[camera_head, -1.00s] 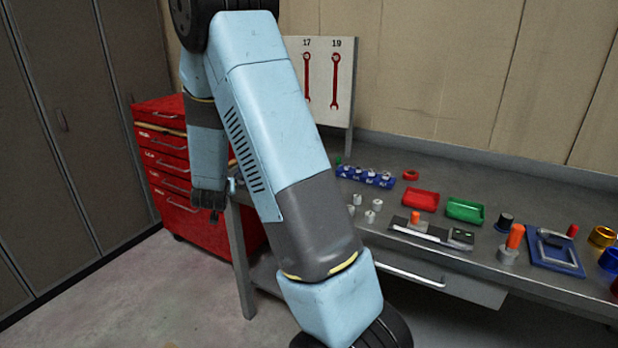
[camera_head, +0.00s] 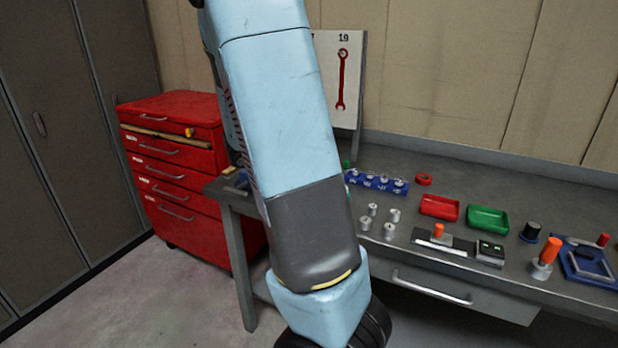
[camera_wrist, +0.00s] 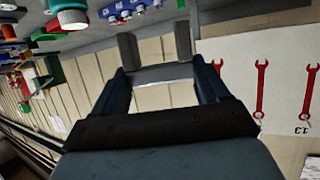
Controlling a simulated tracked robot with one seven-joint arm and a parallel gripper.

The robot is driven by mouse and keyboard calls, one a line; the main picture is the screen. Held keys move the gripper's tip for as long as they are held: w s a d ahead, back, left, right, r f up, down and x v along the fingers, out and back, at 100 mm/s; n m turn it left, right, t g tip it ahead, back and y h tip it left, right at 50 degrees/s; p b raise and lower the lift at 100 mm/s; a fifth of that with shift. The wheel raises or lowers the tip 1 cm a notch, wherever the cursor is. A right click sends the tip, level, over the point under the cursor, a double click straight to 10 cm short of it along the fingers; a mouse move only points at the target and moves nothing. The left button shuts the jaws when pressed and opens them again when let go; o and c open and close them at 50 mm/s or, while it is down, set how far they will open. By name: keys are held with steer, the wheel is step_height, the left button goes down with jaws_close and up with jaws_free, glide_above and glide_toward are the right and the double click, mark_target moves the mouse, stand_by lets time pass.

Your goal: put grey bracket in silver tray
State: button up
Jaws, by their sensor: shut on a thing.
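In the wrist view my gripper (camera_wrist: 156,52) has its two dark fingers on either side of a pale grey bar, which I take to be the grey bracket (camera_wrist: 162,74). The gripper is shut on it, and it spans the gap between the fingers. The bracket is clear of the bench, with the wall panels behind it. In the head view my arm hides the gripper and the bracket. I cannot make out the silver tray in either view.
The grey workbench (camera_head: 400,170) holds a red tray (camera_head: 440,206), a green tray (camera_head: 488,218), a blue socket rack (camera_head: 376,182) and a blue holder (camera_head: 585,262). A red drawer cabinet (camera_head: 172,160) stands left. A wrench board (camera_head: 325,55) stands behind.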

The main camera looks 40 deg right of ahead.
steer(key=w+d+f, duration=0.2)
steer(key=d, duration=0.1)
steer(key=w+d+f, duration=0.6)
steer(key=shift+w+d+f, duration=0.35)
steer(key=shift+d+f, duration=0.05)
steer(key=shift+f, duration=1.8)
steer(key=o, duration=1.7)
steer(key=shift+f, duration=0.1)
